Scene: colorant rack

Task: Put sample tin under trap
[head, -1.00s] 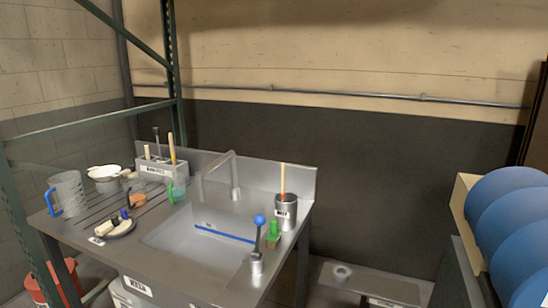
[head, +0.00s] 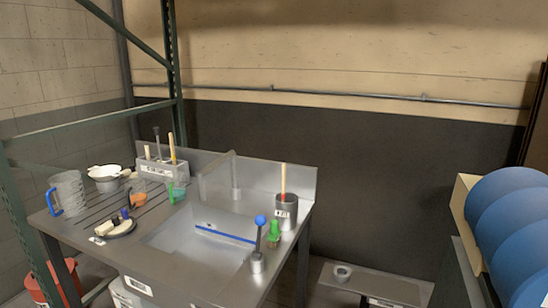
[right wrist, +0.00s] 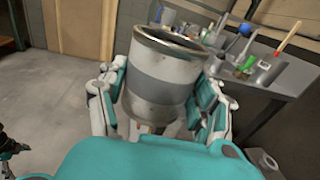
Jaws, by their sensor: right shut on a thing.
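In the right wrist view my right gripper (right wrist: 160,98) is shut on a metal sample tin (right wrist: 162,76). The tin is a silver cylinder with a grey band and a raised rim, open at the top. The teal and white fingers press on its left and right sides. A dark and teal piece at the left edge, possibly my left gripper (right wrist: 10,148), is too cut off to read. Neither gripper shows in the head view. I cannot make out a trap clearly; the space below the sink (head: 195,245) is mostly hidden by the counter.
The counter (head: 75,225) carries a clear jug (head: 67,191), a rack (head: 165,170), a dark can with a stick (head: 286,211) and a blue-knobbed lever (head: 259,240). A low platform (head: 375,285) stands right of it. Blue drums (head: 508,215) are at far right. Bare floor (right wrist: 55,90) lies left of the tin.

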